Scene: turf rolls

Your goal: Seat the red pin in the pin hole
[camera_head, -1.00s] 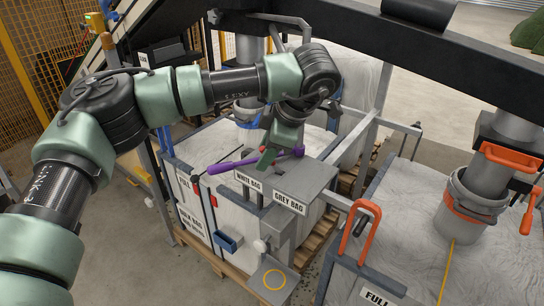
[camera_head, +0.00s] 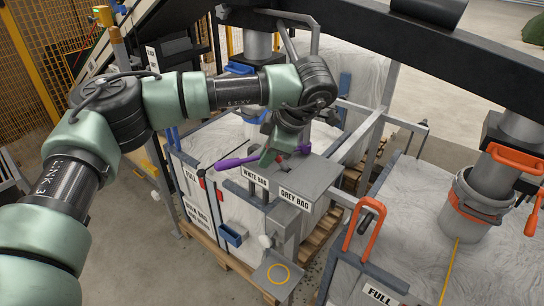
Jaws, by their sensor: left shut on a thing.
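My left gripper (camera_head: 272,156) is low over the grey bracket plate (camera_head: 310,176), close to the purple lever (camera_head: 236,161). A small red piece, which looks like the red pin (camera_head: 283,157), shows at its fingers. The gripper is shut on it; the fingers partly hide the grip. The pin's lower end and the pin hole are hidden or too small to tell, so I cannot tell whether the pin is in a hole. The purple lever passes behind the fingers. My right gripper is out of view.
Labels WHITE BAG (camera_head: 255,178) and GREY BAG (camera_head: 294,198) are on the plate's front edge. A lower plate has a yellow ring (camera_head: 278,274). An orange handle (camera_head: 364,228) and a large bag (camera_head: 400,245) stand to the right. A black beam (camera_head: 400,40) crosses above.

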